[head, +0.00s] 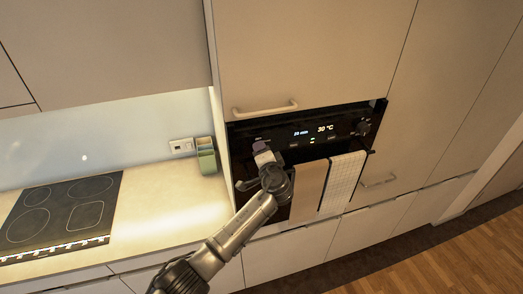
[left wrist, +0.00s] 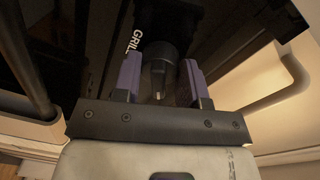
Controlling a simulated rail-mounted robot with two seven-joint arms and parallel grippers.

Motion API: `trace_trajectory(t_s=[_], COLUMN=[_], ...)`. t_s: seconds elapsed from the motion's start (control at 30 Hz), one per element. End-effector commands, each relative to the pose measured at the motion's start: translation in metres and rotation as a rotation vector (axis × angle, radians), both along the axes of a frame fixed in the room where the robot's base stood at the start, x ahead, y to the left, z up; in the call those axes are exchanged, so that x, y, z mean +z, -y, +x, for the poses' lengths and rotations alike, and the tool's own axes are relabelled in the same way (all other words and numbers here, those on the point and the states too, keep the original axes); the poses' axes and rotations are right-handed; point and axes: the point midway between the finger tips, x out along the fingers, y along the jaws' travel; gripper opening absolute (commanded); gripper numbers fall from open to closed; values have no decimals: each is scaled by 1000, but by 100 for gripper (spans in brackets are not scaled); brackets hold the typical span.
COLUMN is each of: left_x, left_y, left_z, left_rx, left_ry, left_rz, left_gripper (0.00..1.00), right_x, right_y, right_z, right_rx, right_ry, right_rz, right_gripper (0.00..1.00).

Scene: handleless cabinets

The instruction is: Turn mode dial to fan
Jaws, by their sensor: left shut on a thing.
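The black mode dial (left wrist: 157,72) sits on the oven's control panel (head: 318,128), between the purple fingertips of my left gripper (left wrist: 160,82) in the left wrist view. The gripper is shut on the dial. A small pale mark shows on the dial's near side, and the word GRILL stands beside it on the panel. In the head view my left gripper (head: 261,148) is at the panel's left end and hides the dial. The other mode labels, including fan, cannot be read. My right gripper is not in view.
A second dial (head: 362,128) is at the panel's right end, past the lit display (head: 325,128). A brown towel (head: 308,190) and a checked towel (head: 342,182) hang below the panel. A cabinet handle (head: 265,108) is just above. The cooktop (head: 62,212) lies left.

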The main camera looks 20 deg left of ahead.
Motion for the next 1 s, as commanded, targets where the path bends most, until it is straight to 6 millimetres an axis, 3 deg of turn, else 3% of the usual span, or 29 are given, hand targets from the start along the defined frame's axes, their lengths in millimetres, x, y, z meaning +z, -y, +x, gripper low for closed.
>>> trace_trajectory(t_s=[1.0], left_x=[1], left_y=[0], left_z=[1], left_rx=[1], left_ry=[-533], left_rz=[706], left_gripper=[15], right_x=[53], right_y=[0], right_z=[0], right_rx=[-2], right_ry=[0], right_rz=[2], right_gripper=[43])
